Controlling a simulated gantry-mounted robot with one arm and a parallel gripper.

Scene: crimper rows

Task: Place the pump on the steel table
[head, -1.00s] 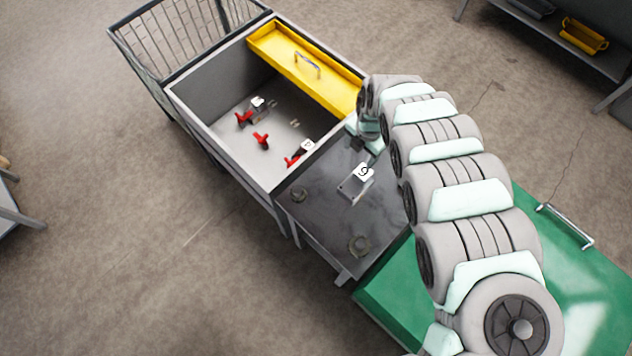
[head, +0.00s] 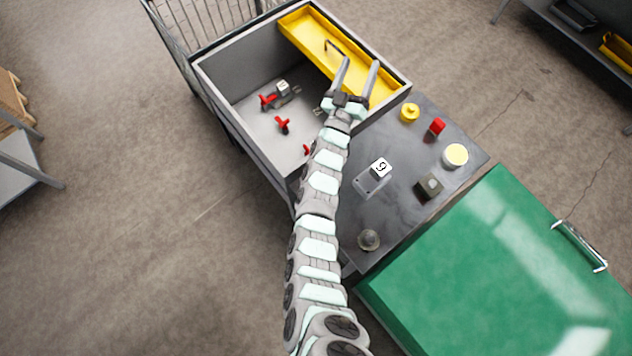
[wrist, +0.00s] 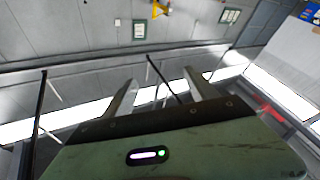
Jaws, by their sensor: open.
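The dark steel table (head: 398,228) stands between the grey bin and the green box. A grey block with a white "9" tag (head: 371,181) sits on it. A grey part with a white tag (head: 283,88) lies in the bin beside red-handled pieces. I cannot tell for sure which of these is the pump. My gripper (head: 361,62) is open and empty, its fingers pointing away over the bin's yellow tray. In the wrist view, the open fingers (wrist: 160,82) have only the distant room between them.
The grey bin (head: 225,110) holds red-handled pieces (head: 283,124) and a yellow tray (head: 303,34). The table also bears a yellow part (head: 409,112), a red part (head: 437,127), a round pale-yellow part (head: 455,155), a dark block (head: 430,187) and a grey knob (head: 368,239). The green box (head: 480,270) adjoins it.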

